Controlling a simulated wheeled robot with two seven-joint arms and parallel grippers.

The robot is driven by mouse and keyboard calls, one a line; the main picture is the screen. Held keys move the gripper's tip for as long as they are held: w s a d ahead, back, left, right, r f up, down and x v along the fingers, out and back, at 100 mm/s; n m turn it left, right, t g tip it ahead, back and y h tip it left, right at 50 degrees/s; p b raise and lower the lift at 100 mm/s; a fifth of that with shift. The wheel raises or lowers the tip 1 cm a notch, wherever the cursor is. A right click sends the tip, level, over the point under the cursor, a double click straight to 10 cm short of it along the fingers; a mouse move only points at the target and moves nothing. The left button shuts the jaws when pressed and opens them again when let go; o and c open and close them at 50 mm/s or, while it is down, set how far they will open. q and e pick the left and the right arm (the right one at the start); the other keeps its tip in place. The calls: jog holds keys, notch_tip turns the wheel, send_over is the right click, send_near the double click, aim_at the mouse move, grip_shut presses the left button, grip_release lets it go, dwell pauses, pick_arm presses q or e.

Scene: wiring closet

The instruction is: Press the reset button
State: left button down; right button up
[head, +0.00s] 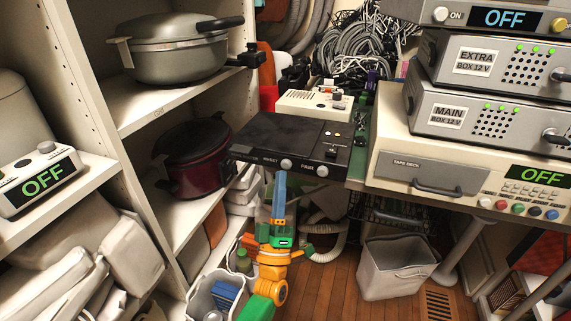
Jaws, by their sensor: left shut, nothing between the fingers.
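A black box (290,140) sits on the shelf at the centre, with two pale round buttons on its front edge. The left button (286,165) has a small label beside it that looks like "RESET", though the print is hard to read. The right button (321,170) has another small label. My left gripper (280,178), with blue fingers on an orange and green wrist, points up just below the left button. Its fingers are shut and empty. I cannot tell whether the tips touch the box. My right gripper is not in view.
A tape deck (440,170) with an OFF display carries stacked grey boxes (470,115) at the right. A shelf unit (130,105) with a pot (178,62) and a dark red cooker (195,165) stands left. Bins (395,272) are below; some wooden floor is free.

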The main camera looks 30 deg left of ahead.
pick_arm(q)
jog(key=s+p, duration=0.1)
jog(key=s, duration=0.1)
jog(key=s+d, duration=0.1)
jog(key=s, duration=0.1)
jog(key=shift+p, duration=0.4)
dwell(0.4)
